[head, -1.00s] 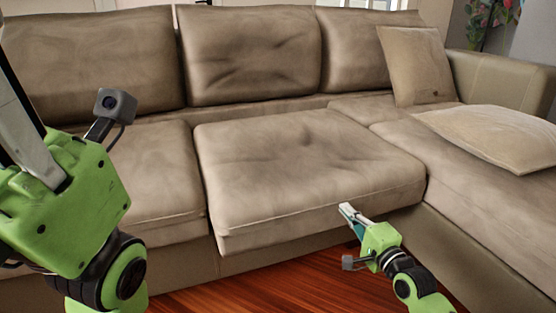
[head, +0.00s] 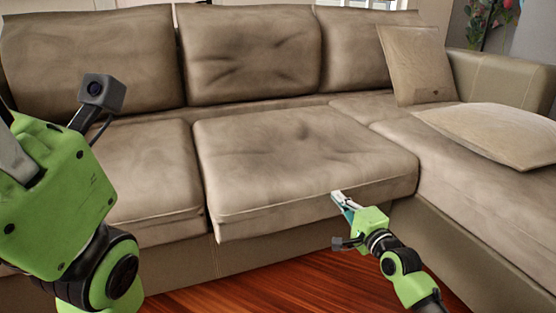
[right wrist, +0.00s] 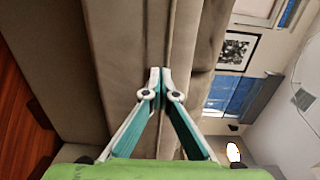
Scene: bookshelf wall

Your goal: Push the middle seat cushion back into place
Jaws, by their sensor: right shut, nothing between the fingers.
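The middle seat cushion (head: 300,160) is tan and wrinkled on top. Its front edge stands slightly ahead of the left seat cushion (head: 150,180), and its front left corner overhangs the sofa base. My right gripper (head: 337,197) is shut and empty, its tips against the cushion's front face, right of its middle. In the right wrist view the closed fingertips (right wrist: 158,73) meet at the tan upholstery (right wrist: 135,40); exact contact is hard to tell. My left gripper (head: 45,190) is large at the left edge, away from the cushion; its fingertips are out of frame.
The chaise section (head: 470,195) extends forward on the right, with a loose pillow (head: 495,135) lying on it. Another pillow (head: 415,65) leans at the back. Back cushions (head: 250,55) stand behind the seat. Wooden floor (head: 270,285) is clear in front.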

